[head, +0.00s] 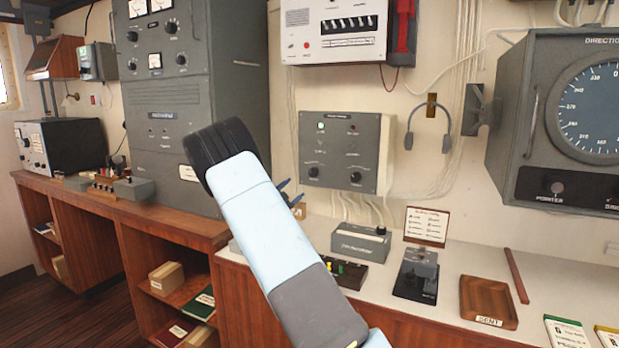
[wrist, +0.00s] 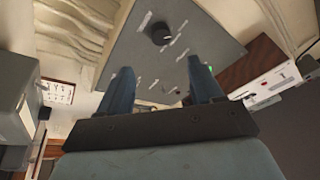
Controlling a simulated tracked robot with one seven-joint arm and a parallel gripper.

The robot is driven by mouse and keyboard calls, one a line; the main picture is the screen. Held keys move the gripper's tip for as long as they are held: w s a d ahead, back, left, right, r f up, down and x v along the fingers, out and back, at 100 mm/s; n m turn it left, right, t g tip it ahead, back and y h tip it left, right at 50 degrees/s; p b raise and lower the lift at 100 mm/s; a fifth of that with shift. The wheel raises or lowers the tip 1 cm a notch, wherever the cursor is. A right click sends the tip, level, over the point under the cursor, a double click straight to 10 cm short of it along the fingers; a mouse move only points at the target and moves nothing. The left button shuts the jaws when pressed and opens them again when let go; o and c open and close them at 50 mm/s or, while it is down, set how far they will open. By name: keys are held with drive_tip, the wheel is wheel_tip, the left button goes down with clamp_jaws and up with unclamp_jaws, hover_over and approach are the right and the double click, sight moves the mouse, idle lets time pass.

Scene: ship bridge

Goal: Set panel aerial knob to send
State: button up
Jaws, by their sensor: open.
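The grey wall panel (head: 345,140) carries two dark knobs in its lower part, a left one (head: 314,171) and a right one (head: 355,177). Its lettering is too small to read, so I cannot tell which knob is the aerial one or where it points. My gripper (head: 292,196) is mostly hidden behind my arm, with its blue fingertips showing just below and left of the panel. In the wrist view the panel (wrist: 190,50) is tilted, and one round knob (wrist: 158,33) shows beyond the fingertips. My gripper (wrist: 161,82) is open, with nothing seen between its fingers.
A grey box (head: 360,243) and a black key unit (head: 416,275) stand on the counter below. A headset (head: 430,122) hangs right of the panel. A white unit (head: 335,32) is above it, and a tall grey cabinet (head: 175,110) stands at left. A wooden tray (head: 488,301) lies at right.

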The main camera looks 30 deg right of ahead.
sight(313, 174)
drive_tip(key=x, duration=1.2)
drive_tip(key=shift+w, duration=0.1)
drive_tip(key=c, duration=1)
drive_tip(key=shift+f, duration=0.1)
drive_tip(key=shift+c, duration=0.2)
